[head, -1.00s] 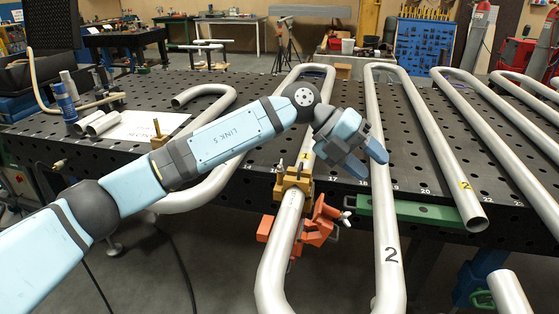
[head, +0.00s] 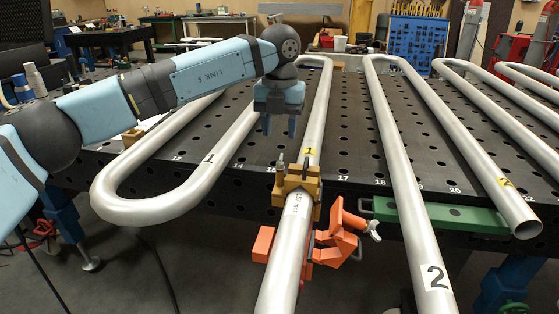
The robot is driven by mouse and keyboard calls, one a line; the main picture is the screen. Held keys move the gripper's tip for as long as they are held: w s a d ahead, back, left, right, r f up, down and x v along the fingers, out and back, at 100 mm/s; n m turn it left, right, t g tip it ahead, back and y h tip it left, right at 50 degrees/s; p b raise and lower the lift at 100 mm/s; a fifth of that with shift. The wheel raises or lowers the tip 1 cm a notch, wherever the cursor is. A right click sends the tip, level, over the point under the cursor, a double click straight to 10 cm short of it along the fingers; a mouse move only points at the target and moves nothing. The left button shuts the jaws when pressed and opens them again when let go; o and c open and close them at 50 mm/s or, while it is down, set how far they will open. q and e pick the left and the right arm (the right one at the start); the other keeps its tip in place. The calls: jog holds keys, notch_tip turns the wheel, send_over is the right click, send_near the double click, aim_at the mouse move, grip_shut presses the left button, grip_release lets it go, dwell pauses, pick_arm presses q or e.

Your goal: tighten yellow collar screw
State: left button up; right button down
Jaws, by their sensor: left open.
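The yellow collar (head: 308,186) is clamped around the silver pipe marked 1, at the table's front edge. A small grey upright screw (head: 280,166) stands at the collar's left side. My left gripper (head: 280,130) points down, open and empty, with its fingertips above the screw and apart from it in the picture. The exact gap in depth cannot be told. My right gripper is not in view.
An orange clamp (head: 341,232) sits just right of the pipe below the collar. A pipe marked 2 (head: 405,185) runs to the right, near a green bar (head: 440,216). The perforated black table (head: 345,160) has bare surface between the pipes.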

aim_at(280, 157)
pick_arm(q)
notch_tip(280, 157, down, 7)
jog(key=shift+f+b, duration=0.1)
jog(key=shift+b, duration=0.4)
jog(key=shift+f, duration=0.25)
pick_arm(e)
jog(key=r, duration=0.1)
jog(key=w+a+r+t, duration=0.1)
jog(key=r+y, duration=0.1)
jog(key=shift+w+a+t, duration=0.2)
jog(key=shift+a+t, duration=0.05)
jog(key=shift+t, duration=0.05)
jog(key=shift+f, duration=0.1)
pick_arm(q)
jog(key=shift+c, duration=0.6)
grip_shut()
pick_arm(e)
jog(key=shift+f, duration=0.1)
